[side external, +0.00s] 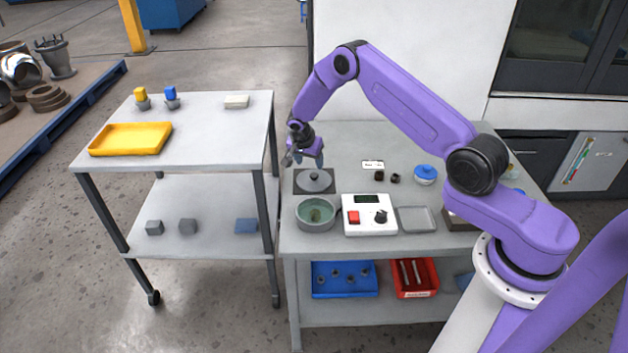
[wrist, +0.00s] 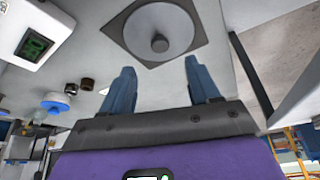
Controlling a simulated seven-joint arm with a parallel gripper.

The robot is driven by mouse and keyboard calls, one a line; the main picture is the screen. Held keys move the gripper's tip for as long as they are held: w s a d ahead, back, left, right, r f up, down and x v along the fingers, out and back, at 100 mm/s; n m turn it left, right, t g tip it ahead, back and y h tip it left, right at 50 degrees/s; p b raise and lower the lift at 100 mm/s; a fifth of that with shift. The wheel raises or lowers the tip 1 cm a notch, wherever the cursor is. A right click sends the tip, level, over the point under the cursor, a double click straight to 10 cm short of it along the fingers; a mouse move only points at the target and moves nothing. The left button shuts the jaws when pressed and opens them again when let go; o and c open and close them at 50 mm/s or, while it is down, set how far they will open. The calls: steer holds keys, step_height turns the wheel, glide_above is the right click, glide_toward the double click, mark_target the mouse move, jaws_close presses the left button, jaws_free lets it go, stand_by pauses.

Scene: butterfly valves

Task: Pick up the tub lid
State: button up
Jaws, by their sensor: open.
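The tub lid (side external: 315,180) is a grey disc with a round knob on top. It lies flat on a dark square mat (side external: 326,190) near the left edge of the bench. In the wrist view the lid (wrist: 178,22) is at the top with its knob facing the camera. My gripper (side external: 306,162) is above and a little behind the lid, apart from it. In the wrist view its two blue fingers (wrist: 158,72) are spread wide with nothing between them. A grey-green tub (side external: 316,227) stands in front of the mat, open at the top, with something brownish inside.
A white control box (side external: 369,215) with a red button and dark knob stands right of the tub, beside a shallow grey tray (side external: 416,219). Small dark parts (side external: 380,176) and a blue-lidded jar (side external: 425,174) are further back. A separate cart (side external: 205,135) stands left across a narrow gap.

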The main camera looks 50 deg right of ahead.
mark_target(314, 175)
steer(key=shift+x, duration=4.25)
steer(key=shift+d, duration=0.1)
jaws_close()
